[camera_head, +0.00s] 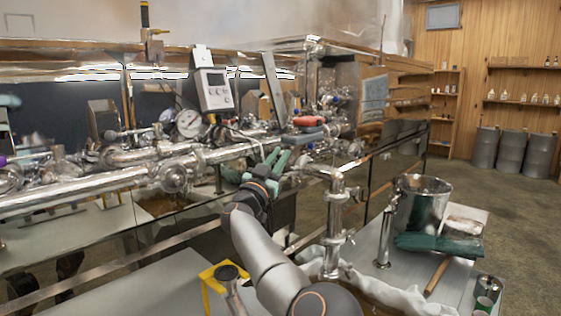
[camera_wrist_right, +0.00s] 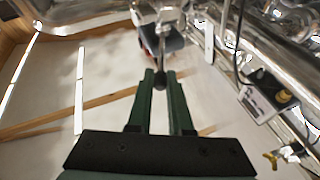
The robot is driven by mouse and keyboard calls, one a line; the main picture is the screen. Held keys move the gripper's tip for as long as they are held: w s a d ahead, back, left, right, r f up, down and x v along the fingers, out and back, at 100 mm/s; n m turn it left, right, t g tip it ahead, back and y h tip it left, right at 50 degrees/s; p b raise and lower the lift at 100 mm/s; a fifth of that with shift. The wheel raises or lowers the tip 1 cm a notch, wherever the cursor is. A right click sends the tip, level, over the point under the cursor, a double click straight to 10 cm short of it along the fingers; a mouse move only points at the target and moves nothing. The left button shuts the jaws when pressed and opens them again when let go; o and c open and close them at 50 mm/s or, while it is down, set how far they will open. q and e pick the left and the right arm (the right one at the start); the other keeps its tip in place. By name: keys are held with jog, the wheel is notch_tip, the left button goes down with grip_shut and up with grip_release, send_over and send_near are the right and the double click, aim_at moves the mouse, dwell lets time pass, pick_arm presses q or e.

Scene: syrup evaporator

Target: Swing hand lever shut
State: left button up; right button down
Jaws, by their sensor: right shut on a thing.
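My right gripper (camera_head: 276,168) reaches up from the bottom of the head view to the pipework of the evaporator. Its two green fingers also show in the wrist view (camera_wrist_right: 161,80), close together around a small dark knob (camera_wrist_right: 160,80). The knob sits on a thin metal rod of the hand lever (camera_wrist_right: 162,50), which runs up to shiny fittings. In the head view the gripped end is hidden by the fingers. My left gripper is not in view.
A grey meter (camera_head: 214,90) and a round gauge (camera_head: 188,123) stand above the long pipe (camera_head: 80,193). A vertical pipe (camera_head: 335,215) stands right of my arm. A steel pot (camera_head: 421,207) and green cloth (camera_head: 436,246) are on the right table. A yellow stand (camera_head: 212,290) is below.

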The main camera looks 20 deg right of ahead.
jog(key=shift+d, duration=0.1)
dwell(0.4)
jog(key=c, duration=0.8)
grip_release()
jog(key=shift+c, duration=0.2)
